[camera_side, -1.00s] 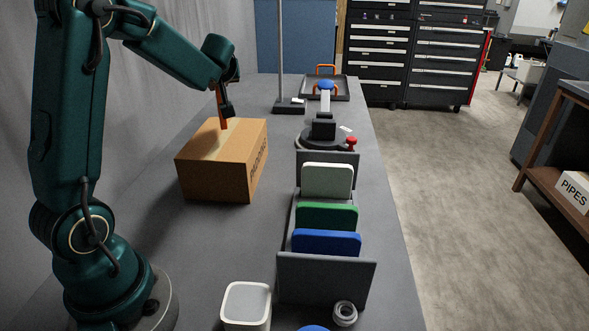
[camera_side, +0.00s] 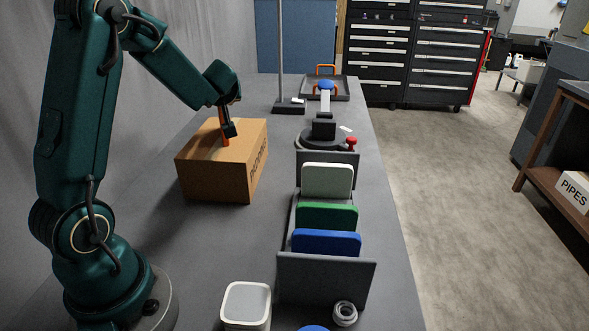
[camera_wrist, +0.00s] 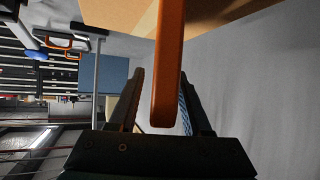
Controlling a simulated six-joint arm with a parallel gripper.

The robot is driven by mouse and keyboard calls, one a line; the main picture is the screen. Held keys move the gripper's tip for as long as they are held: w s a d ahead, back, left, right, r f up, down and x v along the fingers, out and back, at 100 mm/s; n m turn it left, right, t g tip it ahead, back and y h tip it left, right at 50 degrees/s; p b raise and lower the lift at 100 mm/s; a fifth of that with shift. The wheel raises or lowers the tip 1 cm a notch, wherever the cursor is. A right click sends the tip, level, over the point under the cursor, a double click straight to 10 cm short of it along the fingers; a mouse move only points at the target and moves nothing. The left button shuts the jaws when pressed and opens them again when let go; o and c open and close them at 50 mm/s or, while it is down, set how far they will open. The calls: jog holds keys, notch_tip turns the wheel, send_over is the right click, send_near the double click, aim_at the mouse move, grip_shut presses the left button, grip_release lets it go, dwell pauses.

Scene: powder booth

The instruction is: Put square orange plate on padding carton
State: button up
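The square orange plate (camera_side: 224,132) stands edge-on, about upright, over the top of the padding carton (camera_side: 222,178). Its lower end appears to meet the carton top. The brown carton, with dark lettering on its side, sits left of the rack. My gripper (camera_side: 229,128) is at the plate's upper part, above the carton. In the wrist view the plate (camera_wrist: 168,70) lies between the two fingers of my gripper (camera_wrist: 163,85), with a narrow gap showing beside the left finger. The fingers look open around it. The carton top (camera_wrist: 115,12) shows beyond.
A grey rack (camera_side: 325,280) right of the carton holds a white plate (camera_side: 326,181), a green plate (camera_side: 327,216) and a blue plate (camera_side: 326,242). A white container (camera_side: 246,304) and a grey ring roll (camera_side: 344,313) are in front. A post stand (camera_side: 288,107) is behind the carton.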

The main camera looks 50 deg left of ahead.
jog(key=shift+r, duration=0.15)
jog(key=shift+d+r, duration=0.15)
jog(key=shift+d, duration=0.15)
jog(key=v, duration=1.1)
jog(key=w+d+r+m+t+h, duration=0.3)
jog(key=d+m+t+h, duration=0.15)
jog(key=d, duration=0.45)
jog(key=w+d+r+m+t+h, duration=0.25)
jog(key=d+m+t+h, duration=0.2)
jog(key=d, duration=0.45)
jog(key=s+d+f+m+g+h, duration=0.4)
jog(key=s+d+f, duration=0.2)
jog(key=s+d, duration=0.3)
jog(key=s+a+f+g+y, duration=0.2)
jog(key=s+a+f+g, duration=0.2)
jog(key=s, duration=0.5)
jog(key=shift+s+a+f, duration=0.25)
jog(key=shift+a+f, duration=0.3)
jog(key=shift+f, duration=0.4)
